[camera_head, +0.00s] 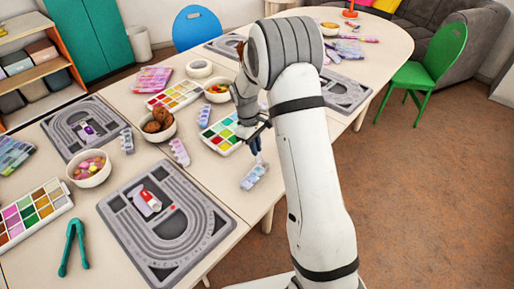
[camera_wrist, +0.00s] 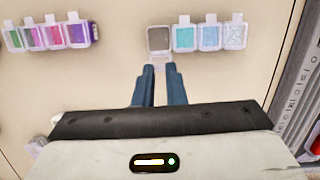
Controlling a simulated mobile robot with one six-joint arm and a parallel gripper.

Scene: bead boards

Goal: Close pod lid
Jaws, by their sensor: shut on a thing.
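A pod strip (camera_head: 254,177) lies near the right edge of the table, just below my gripper (camera_head: 257,150). In the wrist view the strip has teal, blue and pale pods (camera_wrist: 209,36) that look closed, and a grey-brown end pod (camera_wrist: 159,39) on the left. A pale, clear lid flap (camera_wrist: 161,58) sticks out from that end pod toward me. My gripper (camera_wrist: 159,70) has its two blue fingers at this flap, one on each side, and appears shut on it. How far the lid is swung open is hard to tell.
A second pod strip (camera_wrist: 55,34) with pink and purple pods is at the left. A grey bead board (camera_head: 222,222) lies near the strip. A paint-like bead tray (camera_head: 222,140) and bowl of brown beads (camera_head: 158,124) stand close behind. The table edge is near.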

